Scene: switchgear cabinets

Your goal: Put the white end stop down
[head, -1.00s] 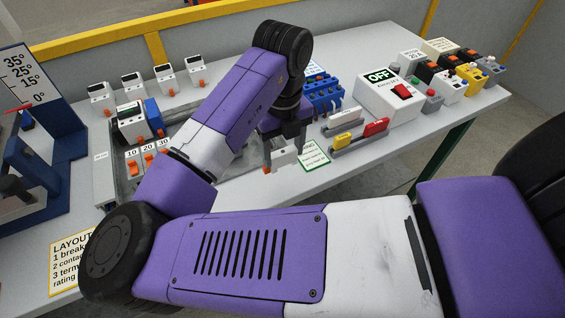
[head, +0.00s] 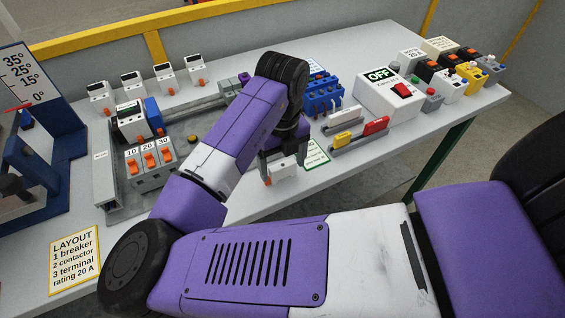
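I cannot tell whether the block touches the surface below.
A row of breakers (head: 150,166) marked 10, 20, 30 stands on the plate at left. Blue terminals (head: 322,95), a white OFF box (head: 388,97) and yellow and red-topped pieces (head: 375,127) stand to the right.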

